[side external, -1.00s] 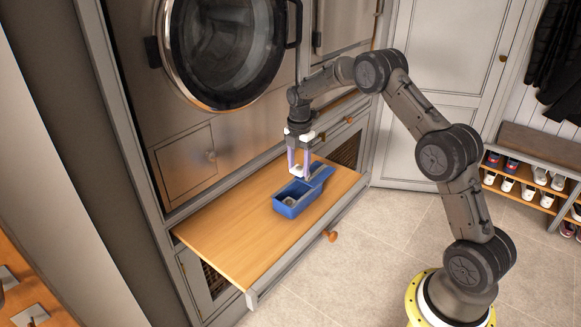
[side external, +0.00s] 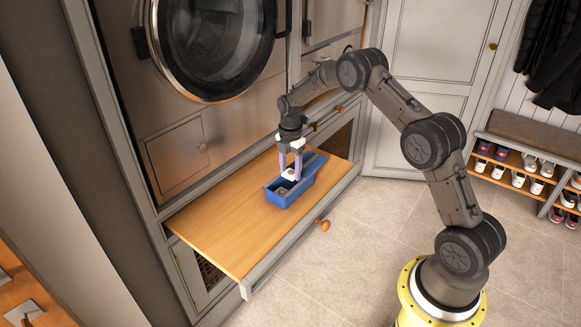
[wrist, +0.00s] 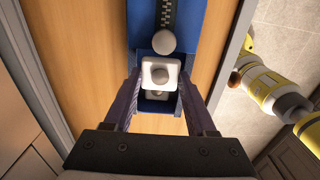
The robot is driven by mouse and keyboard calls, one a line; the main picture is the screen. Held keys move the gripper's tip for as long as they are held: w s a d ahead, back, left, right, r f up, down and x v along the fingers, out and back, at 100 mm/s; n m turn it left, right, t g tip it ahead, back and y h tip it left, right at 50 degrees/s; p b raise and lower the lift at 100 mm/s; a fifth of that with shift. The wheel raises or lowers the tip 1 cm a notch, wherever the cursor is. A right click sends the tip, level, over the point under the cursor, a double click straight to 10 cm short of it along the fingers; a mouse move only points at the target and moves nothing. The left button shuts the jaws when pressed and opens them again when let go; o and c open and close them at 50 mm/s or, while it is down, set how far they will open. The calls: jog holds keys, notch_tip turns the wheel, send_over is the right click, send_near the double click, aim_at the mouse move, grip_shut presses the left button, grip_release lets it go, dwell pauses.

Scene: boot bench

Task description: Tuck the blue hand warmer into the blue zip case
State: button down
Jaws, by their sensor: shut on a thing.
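The blue zip case (side external: 278,200) lies on the pull-out wooden board, with an open compartment at its front. In the wrist view its blue top (wrist: 146,22) carries a dark zip with a round grey knob. My gripper (side external: 290,176) is shut on a small rounded square piece (wrist: 150,67), apparently the hand warmer. It looks white here, not blue, with a grey round knob on top. I hold it upright over the open compartment, its lower part hidden or low near the rim. Something small and greyish (wrist: 155,95) shows inside the case; I cannot tell what it is.
The wooden board (side external: 230,230) is otherwise clear around the case. The cabinet front with a round glass door (side external: 210,45) rises behind it. An orange knob (side external: 323,225) sits on the board's front edge. A shoe rack (side external: 515,165) stands far right.

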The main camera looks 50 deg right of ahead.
dwell(0.4)
grip_release()
dwell(0.4)
jog(key=shift+r, duration=3.55)
